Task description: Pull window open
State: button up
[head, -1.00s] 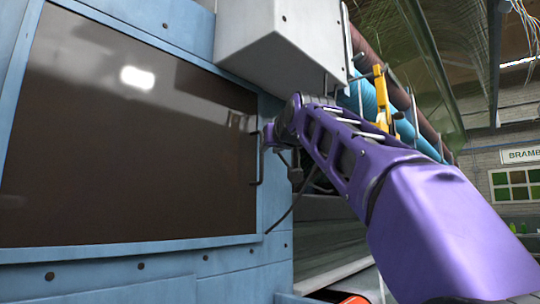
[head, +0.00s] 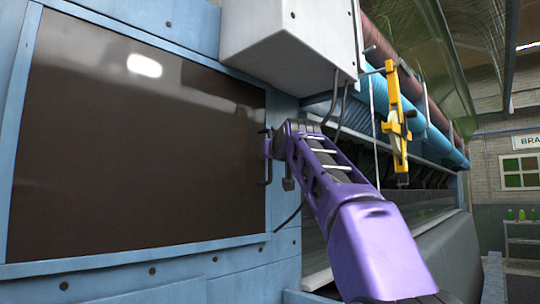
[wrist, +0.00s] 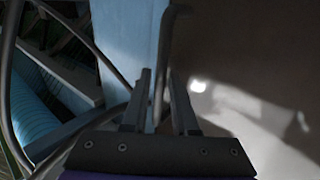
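The window is a dark glossy pane (head: 130,150) set flush in a blue frame on the left of the head view. A thin dark bar handle (head: 268,172) stands upright at its right edge. My gripper (head: 268,146) is at this handle, partly hidden by its own wrist. In the wrist view, the handle (wrist: 164,50) runs between my two fingers (wrist: 161,85), which stand apart on either side of it. I cannot tell whether they touch the bar. The pane (wrist: 245,70) fills the right of the wrist view, with a bright reflection.
A pale grey box (head: 288,45) juts out above and right of the window, close over my arm. A yellow bracket (head: 397,120) hangs to the right, near blue rollers (head: 380,95). Dark cables (wrist: 82,40) curve beside my gripper in the wrist view.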

grip_shut()
dwell(1.3)
